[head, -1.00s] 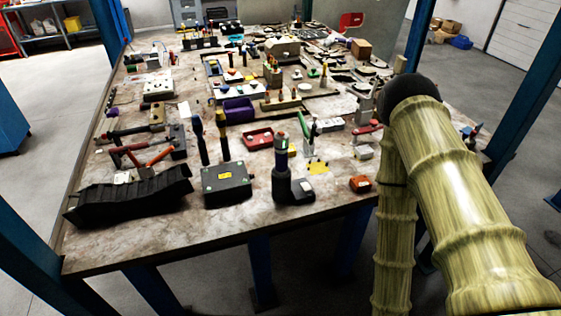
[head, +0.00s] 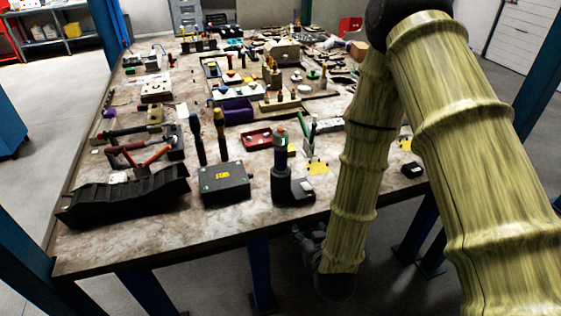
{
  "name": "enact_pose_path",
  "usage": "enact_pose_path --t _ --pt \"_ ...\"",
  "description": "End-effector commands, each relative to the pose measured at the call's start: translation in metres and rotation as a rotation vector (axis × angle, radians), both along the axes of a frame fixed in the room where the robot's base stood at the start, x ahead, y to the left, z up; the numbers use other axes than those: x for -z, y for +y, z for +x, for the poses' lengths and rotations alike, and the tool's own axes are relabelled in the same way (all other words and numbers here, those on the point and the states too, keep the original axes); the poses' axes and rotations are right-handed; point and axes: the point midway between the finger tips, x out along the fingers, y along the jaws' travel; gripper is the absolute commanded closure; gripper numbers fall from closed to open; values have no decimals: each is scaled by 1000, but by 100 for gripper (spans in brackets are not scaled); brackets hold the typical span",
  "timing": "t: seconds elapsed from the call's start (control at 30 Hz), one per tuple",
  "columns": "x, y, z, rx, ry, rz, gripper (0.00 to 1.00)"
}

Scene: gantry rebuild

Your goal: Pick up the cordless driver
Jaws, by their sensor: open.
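My gripper (head: 306,243) shows only in part, as grey metal parts at the lower end of my arm, below the table's front edge. My arm hides much of it. It is open and apart from the tool.
The worktable (head: 160,240) is crowded. The black box (head: 224,184) is left of the tool, with a long black ribbed piece (head: 125,193) further left. A red tray (head: 257,138) lies behind the tool. A bare strip runs along the front edge. Blue posts (head: 526,105) flank the table.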

Motion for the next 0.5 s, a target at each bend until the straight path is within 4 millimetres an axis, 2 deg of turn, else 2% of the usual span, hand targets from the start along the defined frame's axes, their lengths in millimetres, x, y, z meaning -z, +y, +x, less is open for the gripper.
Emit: enact_pose_path --t 0.03,0.1,0.2,0.33,0.5 --pt "-23 13 14 -8 -88 6 42" --pt "-58 27 28 -13 -205 13 42" --pt "-101 44 40 -16 -344 22 42" --pt "-139 57 46 -15 -462 32 42" --pt "-158 64 51 -14 -518 35 42"
